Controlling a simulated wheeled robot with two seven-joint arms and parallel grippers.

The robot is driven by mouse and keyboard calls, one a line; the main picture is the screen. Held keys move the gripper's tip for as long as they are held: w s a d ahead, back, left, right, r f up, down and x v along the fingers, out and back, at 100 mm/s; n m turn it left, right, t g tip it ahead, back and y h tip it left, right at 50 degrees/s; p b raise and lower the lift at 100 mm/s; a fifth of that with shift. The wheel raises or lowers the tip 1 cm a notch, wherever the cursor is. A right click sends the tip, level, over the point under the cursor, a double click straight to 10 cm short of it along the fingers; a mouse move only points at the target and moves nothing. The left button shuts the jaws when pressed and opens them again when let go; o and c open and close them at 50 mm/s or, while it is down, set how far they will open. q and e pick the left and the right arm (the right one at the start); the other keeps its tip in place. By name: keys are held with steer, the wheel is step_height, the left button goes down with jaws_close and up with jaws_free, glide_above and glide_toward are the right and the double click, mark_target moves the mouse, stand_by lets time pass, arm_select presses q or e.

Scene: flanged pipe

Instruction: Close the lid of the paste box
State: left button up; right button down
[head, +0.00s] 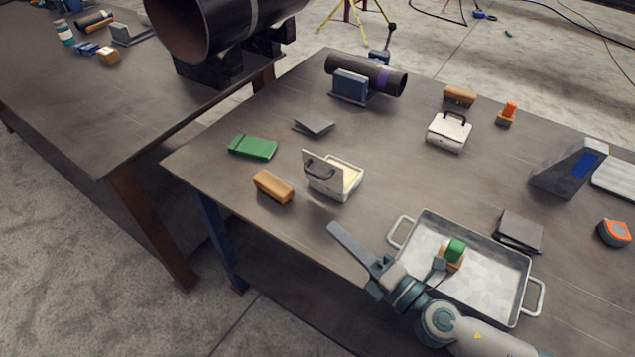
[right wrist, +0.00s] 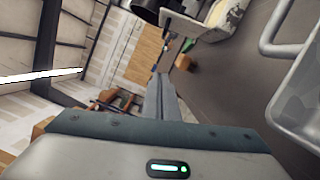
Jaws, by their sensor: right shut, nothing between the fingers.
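The paste box (head: 338,189) is a small white box near the table's front left, with pale paste inside. Its lid (head: 313,163) stands up open on the left side, with a dark handle on it. In the right wrist view a white box with pale contents, likely the paste box (right wrist: 205,27), shows at the top. My right gripper (head: 337,232) is shut and empty, below and in front of the paste box, apart from it in the head view. Its fingers show in the right wrist view (right wrist: 160,90). My left gripper is not in view.
A metal tray (head: 421,214) with handles lies right of my gripper, holding a green-topped block (head: 455,250). An orange-brown block (head: 273,186) and a green pad (head: 253,147) lie left of the box. A closed white box (head: 449,133) stands behind right.

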mark_target(319, 178)
steer(key=w+a+r+p, duration=0.2)
steer(key=w+a+p, duration=0.2)
steer(key=w, duration=0.7)
steer(key=shift+a, duration=0.2)
steer(key=shift+d, duration=0.15)
